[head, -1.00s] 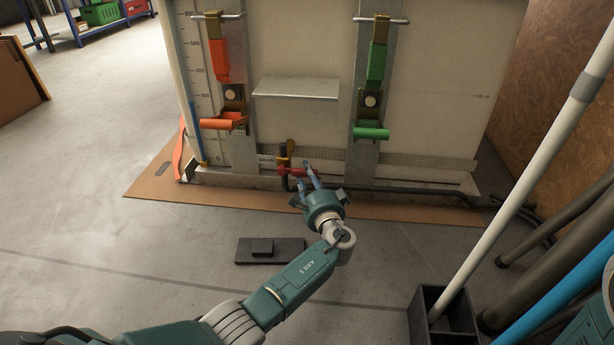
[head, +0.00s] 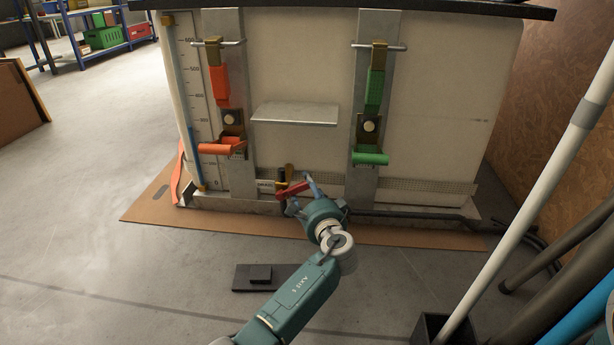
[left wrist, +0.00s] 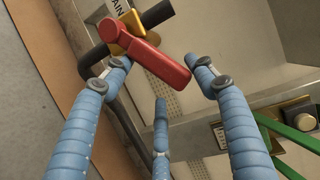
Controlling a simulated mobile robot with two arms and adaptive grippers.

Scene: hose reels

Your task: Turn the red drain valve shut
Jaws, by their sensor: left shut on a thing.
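The red drain valve handle (head: 293,189) sits low on the front of the white tank (head: 300,60), beside a small label. It slants up toward the right in the head view. In the left wrist view the red handle (left wrist: 158,62) runs from the brass valve fitting (left wrist: 108,30) down between my blue fingers. My left gripper (head: 303,194) is shut on the handle, with fingers on either side of it and a third finger below. Exact finger contact is hard to make out. My right gripper is in neither view.
An orange-handled latch (head: 222,148) and a green-handled latch (head: 370,158) are on the tank's front, with a metal shelf (head: 295,114) between them. A dark hose (head: 400,214) runs right along the base. A dark plate (head: 268,278) lies on the floor. Poles stand at right.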

